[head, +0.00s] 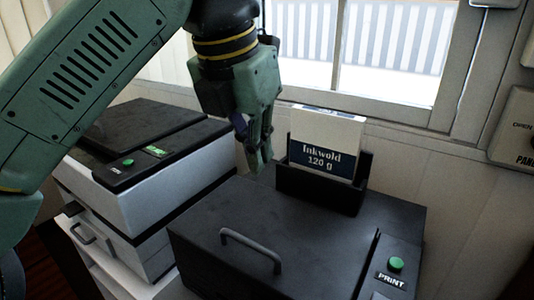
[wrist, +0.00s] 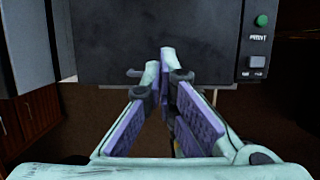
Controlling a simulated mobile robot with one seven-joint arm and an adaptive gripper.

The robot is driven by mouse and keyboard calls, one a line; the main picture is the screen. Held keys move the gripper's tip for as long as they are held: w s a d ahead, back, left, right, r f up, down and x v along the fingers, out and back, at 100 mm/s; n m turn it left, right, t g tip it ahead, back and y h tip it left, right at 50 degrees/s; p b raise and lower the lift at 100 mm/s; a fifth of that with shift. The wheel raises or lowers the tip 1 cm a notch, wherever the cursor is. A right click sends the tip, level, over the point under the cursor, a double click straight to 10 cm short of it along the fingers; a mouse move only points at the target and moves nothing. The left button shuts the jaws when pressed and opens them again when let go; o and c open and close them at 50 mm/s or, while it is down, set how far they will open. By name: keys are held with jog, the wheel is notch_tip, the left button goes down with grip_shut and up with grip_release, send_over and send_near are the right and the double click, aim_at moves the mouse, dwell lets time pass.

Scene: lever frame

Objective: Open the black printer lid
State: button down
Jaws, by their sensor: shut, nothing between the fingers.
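The black printer lid (head: 315,215) lies flat and shut on the printer at the right, with a grey bar handle (head: 250,250) near its front edge. In the wrist view the lid (wrist: 150,30) fills the top middle, and part of the handle (wrist: 134,73) shows beside the fingers, which hide the rest. My gripper (head: 262,165) is above the lid's back left part in the head view, apart from the handle. In the wrist view my gripper (wrist: 165,55) has its fingertips together with nothing between them. Whether it touches the lid cannot be told.
A paper pack (head: 325,145) labelled Inkwold 120 g stands in a black holder (head: 320,190) behind the lid. A green print button (head: 396,264) is on the panel at the right. Another printer (head: 150,190) stands at the left. A window (head: 380,50) and wall are behind.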

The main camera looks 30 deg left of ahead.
jog(key=s, duration=1)
jog(key=shift+a, duration=0.3)
